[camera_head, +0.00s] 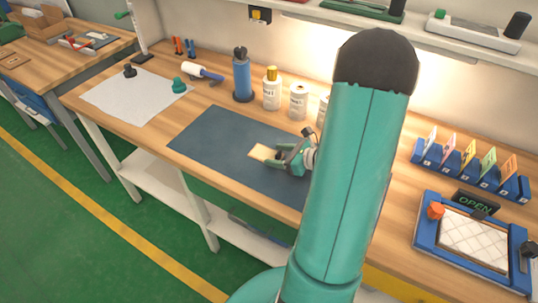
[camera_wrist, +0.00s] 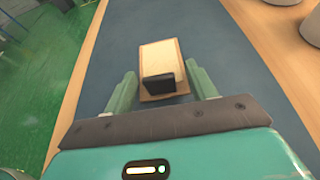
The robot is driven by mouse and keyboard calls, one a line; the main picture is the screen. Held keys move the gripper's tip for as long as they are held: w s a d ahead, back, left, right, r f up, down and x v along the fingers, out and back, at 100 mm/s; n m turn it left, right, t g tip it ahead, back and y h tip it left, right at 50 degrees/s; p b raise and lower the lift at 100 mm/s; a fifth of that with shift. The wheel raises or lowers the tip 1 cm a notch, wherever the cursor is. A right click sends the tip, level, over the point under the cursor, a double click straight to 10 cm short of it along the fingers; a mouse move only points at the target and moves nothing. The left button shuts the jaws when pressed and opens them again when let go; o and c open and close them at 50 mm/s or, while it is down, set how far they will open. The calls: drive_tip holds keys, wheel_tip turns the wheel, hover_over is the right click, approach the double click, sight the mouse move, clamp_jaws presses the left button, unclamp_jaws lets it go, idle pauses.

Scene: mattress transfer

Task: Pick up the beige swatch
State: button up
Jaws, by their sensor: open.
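The beige swatch (camera_head: 262,152) lies on the dark blue-grey mat (camera_head: 215,135) on the workbench. In the wrist view the swatch (camera_wrist: 160,60) is a pale rectangular piece with a tan edge and a small black block (camera_wrist: 159,87) at its near end. My gripper (camera_head: 281,156) is open just to the right of the swatch in the head view. In the wrist view its two green fingers (camera_wrist: 163,90) stand on either side of the swatch's near end, with gaps. Whether the fingertips touch the mat is unclear.
Several bottles (camera_head: 271,90) stand behind the mat. A grey-white sheet (camera_head: 135,97) lies at left. A blue rack of coloured cards (camera_head: 468,170) and a blue-framed tray (camera_head: 425,235) with an OPEN sign sit at right. The mat's left part is clear.

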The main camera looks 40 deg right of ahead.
drive_tip(key=shift+c, duration=0.5)
drive_tip(key=c, duration=1)
drive_tip(key=shift+r, duration=0.15)
